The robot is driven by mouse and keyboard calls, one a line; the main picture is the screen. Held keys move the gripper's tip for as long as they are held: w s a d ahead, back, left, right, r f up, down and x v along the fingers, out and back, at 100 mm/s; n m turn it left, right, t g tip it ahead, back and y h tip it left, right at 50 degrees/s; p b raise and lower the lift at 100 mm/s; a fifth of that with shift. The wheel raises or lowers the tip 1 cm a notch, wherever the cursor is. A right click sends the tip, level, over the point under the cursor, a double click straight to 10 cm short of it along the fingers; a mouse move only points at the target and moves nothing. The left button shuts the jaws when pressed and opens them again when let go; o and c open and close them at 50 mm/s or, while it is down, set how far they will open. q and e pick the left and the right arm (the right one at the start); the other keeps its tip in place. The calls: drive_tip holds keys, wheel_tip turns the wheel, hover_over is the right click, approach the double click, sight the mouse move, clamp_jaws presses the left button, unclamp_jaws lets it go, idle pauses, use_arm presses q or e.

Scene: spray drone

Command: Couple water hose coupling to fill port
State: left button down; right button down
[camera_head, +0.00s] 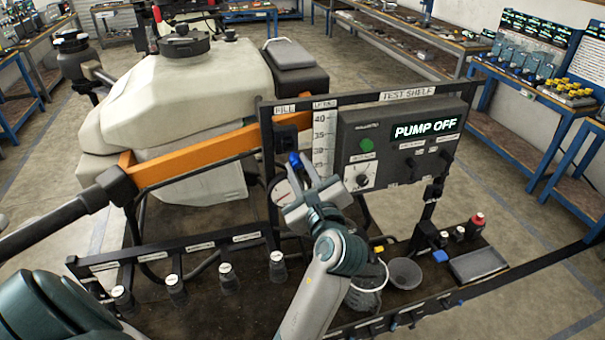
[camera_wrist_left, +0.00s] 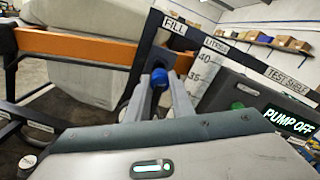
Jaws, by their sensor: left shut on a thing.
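My left gripper (camera_head: 304,187) is shut on a blue coupling (camera_head: 295,161), whose blue end sticks up past the fingertips. In the left wrist view the coupling (camera_wrist_left: 160,79) shows between the two grey fingers (camera_wrist_left: 161,102). The dark fill port (camera_head: 286,138) is on the panel under the FILL label, just above and behind the coupling in the head view. I cannot tell whether the coupling touches the port. The hose behind the coupling is hidden by the gripper. My right gripper is not in view.
The panel holds a level scale (camera_head: 323,135) and a grey pump box (camera_head: 402,145) reading PUMP OFF. A round gauge (camera_head: 281,192) sits close to my gripper. Below are a grey cup (camera_head: 405,273) and a tray (camera_head: 478,265). The white tank (camera_head: 180,90) stands behind.

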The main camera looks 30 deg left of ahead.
sight(294, 153)
use_arm(q)
drive_tip(key=shift+x, duration=1.25)
drive_tip(key=shift+x, duration=1.35)
idle(1.3)
drive_tip(key=c, duration=1.6)
unclamp_jaws()
drive_tip(key=shift+r, duration=0.1)
drive_tip(key=shift+o, duration=0.7)
drive_tip(key=shift+w, duration=0.1)
